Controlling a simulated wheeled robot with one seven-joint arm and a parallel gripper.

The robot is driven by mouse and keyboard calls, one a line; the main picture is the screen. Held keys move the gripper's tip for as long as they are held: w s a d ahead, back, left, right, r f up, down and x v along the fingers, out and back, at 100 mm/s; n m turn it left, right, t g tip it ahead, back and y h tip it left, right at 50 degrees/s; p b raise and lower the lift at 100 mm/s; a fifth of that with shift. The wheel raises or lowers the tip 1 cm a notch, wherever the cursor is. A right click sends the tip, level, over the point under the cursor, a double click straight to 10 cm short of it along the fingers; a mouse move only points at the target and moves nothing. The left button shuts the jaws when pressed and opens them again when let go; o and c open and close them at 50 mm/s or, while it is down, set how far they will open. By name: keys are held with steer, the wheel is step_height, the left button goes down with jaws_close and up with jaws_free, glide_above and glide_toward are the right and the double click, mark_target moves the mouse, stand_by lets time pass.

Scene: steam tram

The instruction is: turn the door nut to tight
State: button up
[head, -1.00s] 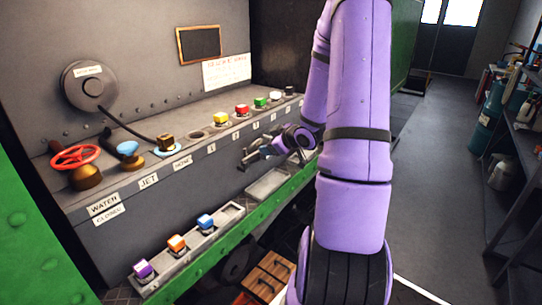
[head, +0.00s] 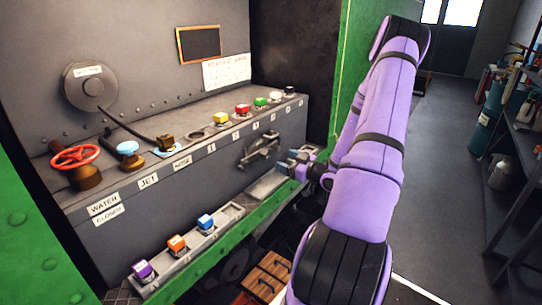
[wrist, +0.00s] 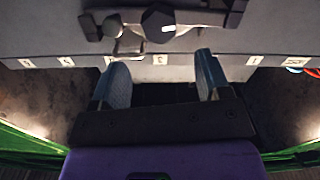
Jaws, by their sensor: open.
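The door nut (wrist: 158,24) is a dark hexagonal nut on a dark bar with brackets, near the top of the wrist view. In the head view the dark latch assembly (head: 262,150) is on the grey front face, below the row of number labels; the nut itself is too small there to make out its angle. My gripper (wrist: 160,75) is open and empty, with its two blue-grey fingers apart and short of the nut. In the head view my gripper (head: 297,163) is to the right of and a little below the latch, not touching it.
A grey tray ledge (head: 268,183) runs below the latch, with purple (head: 143,269), orange (head: 177,243) and blue (head: 206,222) knobs farther left. A red valve wheel (head: 75,157) and several coloured knobs stand on the upper ledge. The floor aisle (head: 430,190) at right is clear.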

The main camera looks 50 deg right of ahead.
mark_target(269, 154)
steer(key=w, duration=0.7)
steer(key=shift+w+a, duration=0.1)
steer(key=shift+a, duration=0.15)
steer(key=c, duration=0.9)
